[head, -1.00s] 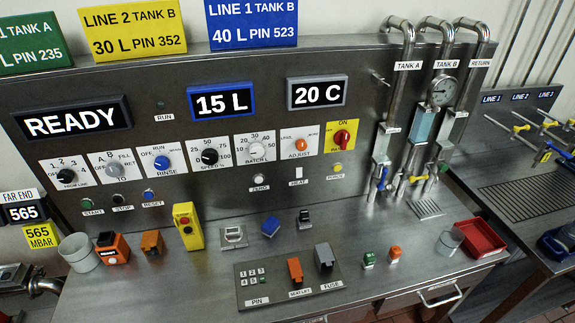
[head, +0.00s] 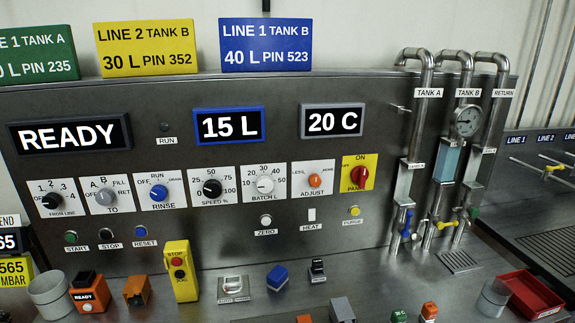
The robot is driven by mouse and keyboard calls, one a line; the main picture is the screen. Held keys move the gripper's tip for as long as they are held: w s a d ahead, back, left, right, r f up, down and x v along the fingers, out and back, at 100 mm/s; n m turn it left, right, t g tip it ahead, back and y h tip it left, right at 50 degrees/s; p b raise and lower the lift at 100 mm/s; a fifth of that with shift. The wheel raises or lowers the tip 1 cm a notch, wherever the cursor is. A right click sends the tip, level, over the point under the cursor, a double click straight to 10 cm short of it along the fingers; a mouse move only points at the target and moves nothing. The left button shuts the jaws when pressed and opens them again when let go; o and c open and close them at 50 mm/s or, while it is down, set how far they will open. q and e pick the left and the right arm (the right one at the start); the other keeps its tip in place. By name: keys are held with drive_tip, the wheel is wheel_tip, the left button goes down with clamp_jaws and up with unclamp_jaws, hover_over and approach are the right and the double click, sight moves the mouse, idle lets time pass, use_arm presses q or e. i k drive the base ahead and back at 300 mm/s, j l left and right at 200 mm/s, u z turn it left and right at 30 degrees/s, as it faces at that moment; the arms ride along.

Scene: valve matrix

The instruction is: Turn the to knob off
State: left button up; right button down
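The TO knob (head: 106,197) is a grey rotary knob on a white plate, second from the left in the row of knobs on the steel panel. Neither of my grippers is in the head view, and nothing touches the knob.
Beside it are the black FROM LINE knob (head: 50,200) and the blue RINSE knob (head: 159,192). START (head: 71,238), STOP (head: 109,237) and RESET (head: 140,232) buttons lie below. A yellow stop box (head: 180,270), orange boxes and a cup (head: 49,292) stand on the counter.

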sight(104, 196)
drive_tip(key=u, duration=1.25)
drive_tip(key=i+j+z, duration=0.1)
drive_tip(key=z, duration=0.4)
